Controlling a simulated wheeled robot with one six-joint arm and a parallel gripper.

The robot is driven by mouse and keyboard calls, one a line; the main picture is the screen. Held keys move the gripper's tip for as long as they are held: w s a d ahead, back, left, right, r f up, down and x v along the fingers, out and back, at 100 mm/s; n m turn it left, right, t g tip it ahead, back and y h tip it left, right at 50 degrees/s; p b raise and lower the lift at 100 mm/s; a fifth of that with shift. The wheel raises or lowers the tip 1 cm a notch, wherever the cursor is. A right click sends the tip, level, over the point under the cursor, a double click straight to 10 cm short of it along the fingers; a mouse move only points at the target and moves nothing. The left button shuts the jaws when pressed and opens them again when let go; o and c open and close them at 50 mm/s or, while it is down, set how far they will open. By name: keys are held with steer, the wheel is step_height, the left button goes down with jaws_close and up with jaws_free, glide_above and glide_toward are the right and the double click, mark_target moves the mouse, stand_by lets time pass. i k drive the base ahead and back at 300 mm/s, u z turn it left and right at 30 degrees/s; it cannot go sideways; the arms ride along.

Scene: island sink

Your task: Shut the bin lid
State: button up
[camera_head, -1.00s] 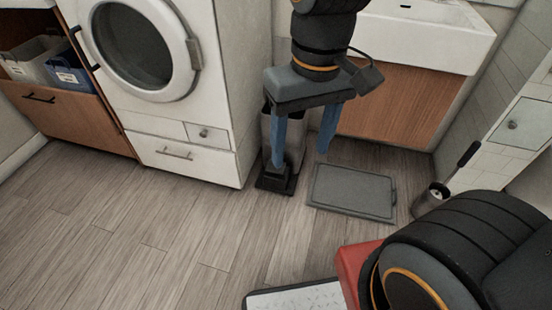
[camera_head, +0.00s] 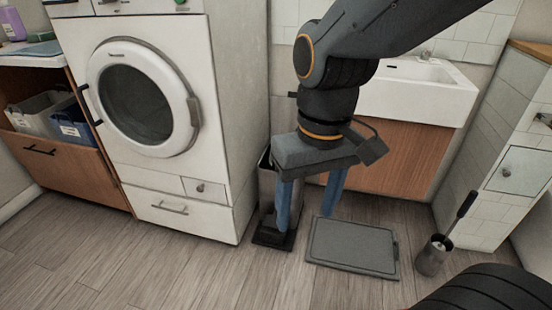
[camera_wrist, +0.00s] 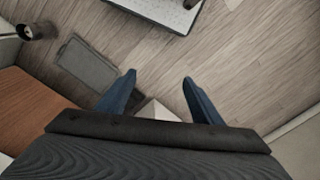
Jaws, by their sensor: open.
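The bin (camera_head: 267,186) is a slim grey container with a black foot (camera_head: 272,238), standing between the washing machine and the sink cabinet. A dark edge shows at its top left. My gripper hides the rest of its top, so I cannot make out how the lid stands. My gripper (camera_head: 307,222) points down in front of the bin and to its right, with its blue fingers apart and nothing between them. The fingers also show spread in the wrist view (camera_wrist: 157,80).
A washing machine (camera_head: 222,130) stands close on the bin's left. A sink (camera_head: 415,100) over a wooden cabinet is behind my arm. A flat grey panel (camera_head: 352,248) lies on the floor, with a toilet brush holder (camera_head: 432,257) to its right.

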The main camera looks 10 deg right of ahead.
mark_target(284, 109)
steer(key=z, duration=0.1)
steer(key=i, duration=1.25)
steer(key=u, duration=0.1)
